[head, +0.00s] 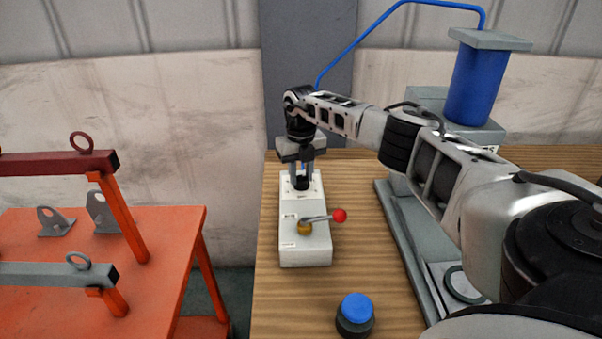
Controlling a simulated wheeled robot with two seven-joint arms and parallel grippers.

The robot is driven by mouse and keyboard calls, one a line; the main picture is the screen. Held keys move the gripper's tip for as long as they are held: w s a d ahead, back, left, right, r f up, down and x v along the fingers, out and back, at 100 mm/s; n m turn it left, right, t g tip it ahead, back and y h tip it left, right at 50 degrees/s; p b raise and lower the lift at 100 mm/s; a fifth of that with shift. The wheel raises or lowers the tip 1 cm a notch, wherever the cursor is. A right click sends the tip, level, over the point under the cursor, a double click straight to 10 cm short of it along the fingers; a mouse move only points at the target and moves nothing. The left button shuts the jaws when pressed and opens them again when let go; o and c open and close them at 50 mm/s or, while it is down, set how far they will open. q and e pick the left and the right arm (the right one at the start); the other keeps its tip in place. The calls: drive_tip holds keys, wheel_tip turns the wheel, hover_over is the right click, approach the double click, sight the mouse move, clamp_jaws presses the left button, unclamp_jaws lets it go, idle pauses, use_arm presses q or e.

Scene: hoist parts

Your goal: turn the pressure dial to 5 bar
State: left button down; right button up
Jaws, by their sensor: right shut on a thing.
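A white control box (306,256) stands on the wooden table. Near its front it carries a brass-coloured pivot with a metal lever (318,218) that ends in a red ball. The pressure dial (301,183) is at the far end of the box top, mostly hidden between the fingers. My right gripper (302,184) points straight down there and is shut on the dial. The dial's marks are too small to read. My left gripper is not in view.
A blue-capped button (355,310) stands in front of the box. A grey press frame with a blue cylinder (476,85) and blue hose is at right. An orange table (170,260) with red and grey lifting beams is at left, across a gap.

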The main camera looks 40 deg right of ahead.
sight(302, 177)
drive_tip(key=shift+r+m, duration=0.1)
drive_tip(key=shift+m, duration=0.4)
drive_tip(key=o, duration=1)
wheel_tip(302, 177, up, 16)
drive_tip(key=shift+f+b, duration=0.1)
drive_tip(key=shift+b, duration=0.85)
drive_tip(key=shift+s, duration=0.1)
